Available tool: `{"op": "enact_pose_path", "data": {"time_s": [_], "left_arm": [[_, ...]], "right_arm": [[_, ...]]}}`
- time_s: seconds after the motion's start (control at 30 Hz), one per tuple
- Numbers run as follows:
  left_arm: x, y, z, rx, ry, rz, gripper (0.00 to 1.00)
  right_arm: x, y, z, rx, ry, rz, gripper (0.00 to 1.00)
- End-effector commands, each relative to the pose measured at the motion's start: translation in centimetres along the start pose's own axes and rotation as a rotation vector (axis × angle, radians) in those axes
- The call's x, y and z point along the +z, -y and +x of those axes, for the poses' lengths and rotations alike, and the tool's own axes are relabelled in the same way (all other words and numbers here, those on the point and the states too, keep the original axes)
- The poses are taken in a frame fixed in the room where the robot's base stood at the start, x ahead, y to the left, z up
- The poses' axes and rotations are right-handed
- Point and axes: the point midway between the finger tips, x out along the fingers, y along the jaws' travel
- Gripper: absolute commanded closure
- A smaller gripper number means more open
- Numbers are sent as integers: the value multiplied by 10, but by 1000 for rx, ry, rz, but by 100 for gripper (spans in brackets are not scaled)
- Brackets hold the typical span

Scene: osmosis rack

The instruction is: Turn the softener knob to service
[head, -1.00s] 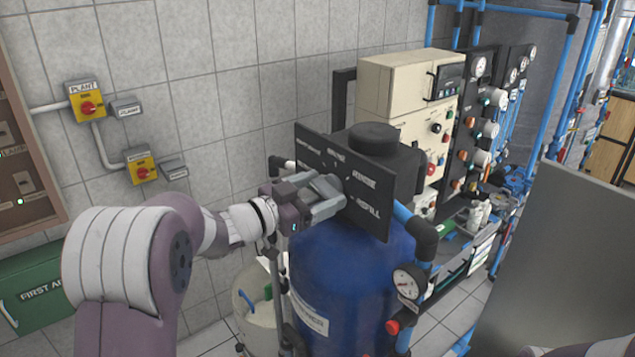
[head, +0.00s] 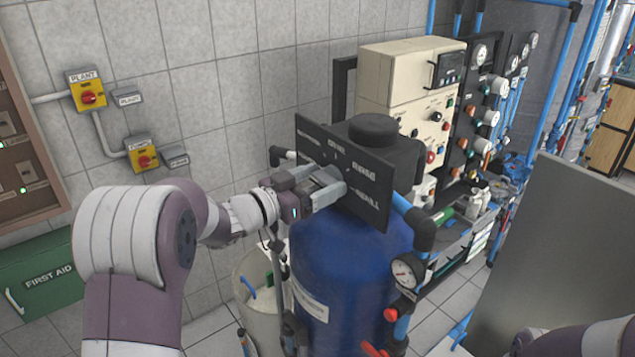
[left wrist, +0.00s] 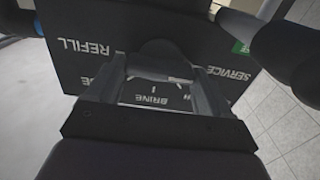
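The softener's black label panel (head: 375,200) stands tilted in front of the blue tank (head: 345,260) in the head view. My left gripper (head: 335,188) reaches it from the left, fingertips at the panel's face. In the left wrist view the dark round softener knob (left wrist: 165,55) sits between the two fingers of my left gripper (left wrist: 165,75), which appear to press its sides. The labels REFILL, BRINE and SERVICE show upside down around it, partly covered by the fingers. The knob's pointer is not clear. In the head view the gripper hides the knob. My right gripper is out of view.
A pressure gauge (head: 408,271) and blue pipes stand right of the tank. A cream control cabinet (head: 400,80) is behind it. A pale drum (head: 262,300) stands at its left. A grey panel (head: 560,240) fills the right side.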

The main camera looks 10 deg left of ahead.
Motion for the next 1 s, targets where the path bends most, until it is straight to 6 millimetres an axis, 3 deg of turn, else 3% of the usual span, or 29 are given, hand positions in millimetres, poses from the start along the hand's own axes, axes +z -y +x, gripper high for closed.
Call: {"op": "enact_pose_path", "data": {"time_s": [0.37, 0.47, 0.8, 1.0], "left_arm": [[2, 0, -7, -1, 0, 4, 0], [5, 1, -23, -2, -2, 5, 0], [4, 1, -105, -3, -2, 6, 0], [0, 0, -125, 0, -1, 4, 0]], "right_arm": [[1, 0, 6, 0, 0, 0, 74], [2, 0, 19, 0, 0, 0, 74], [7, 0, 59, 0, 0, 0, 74], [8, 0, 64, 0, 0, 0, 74]]}}
